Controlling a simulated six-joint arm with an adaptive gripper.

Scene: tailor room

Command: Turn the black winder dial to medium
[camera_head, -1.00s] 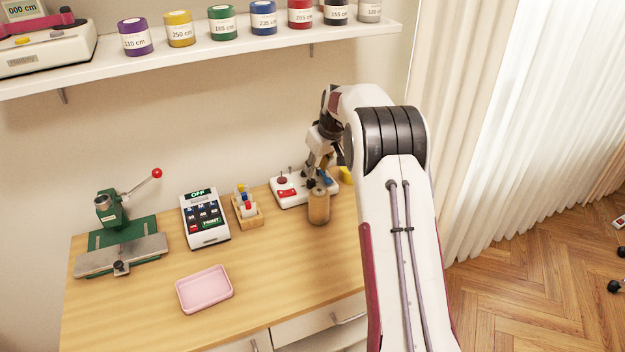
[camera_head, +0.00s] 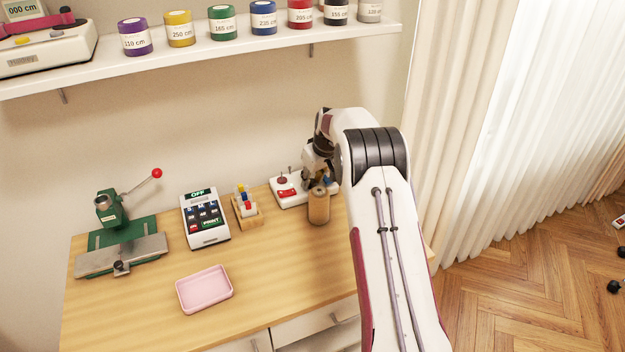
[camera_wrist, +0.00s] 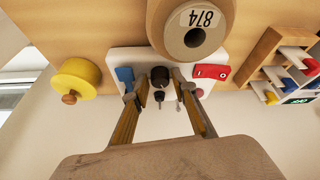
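The white winder (camera_head: 283,203) stands at the back right of the table, with a red switch and a blue part. In the wrist view its white body (camera_wrist: 119,61) is partly hidden by my fingers. The black dial (camera_wrist: 159,75) shows near the middle of the wrist view, its setting too small to read. My gripper (camera_wrist: 158,85) is open, with one finger on each side of the dial. I cannot tell whether the fingers touch it. In the head view my gripper (camera_head: 316,181) is largely hidden by my arm and a wooden spool.
The wooden spool (camera_wrist: 157,20), labelled 874, stands close in front of the winder. A yellow round object (camera_wrist: 75,80) lies beside it. A small wooden rack (camera_head: 248,220), a keypad device (camera_head: 206,236), a pink tray (camera_head: 205,289) and a green press (camera_head: 118,228) stand further left.

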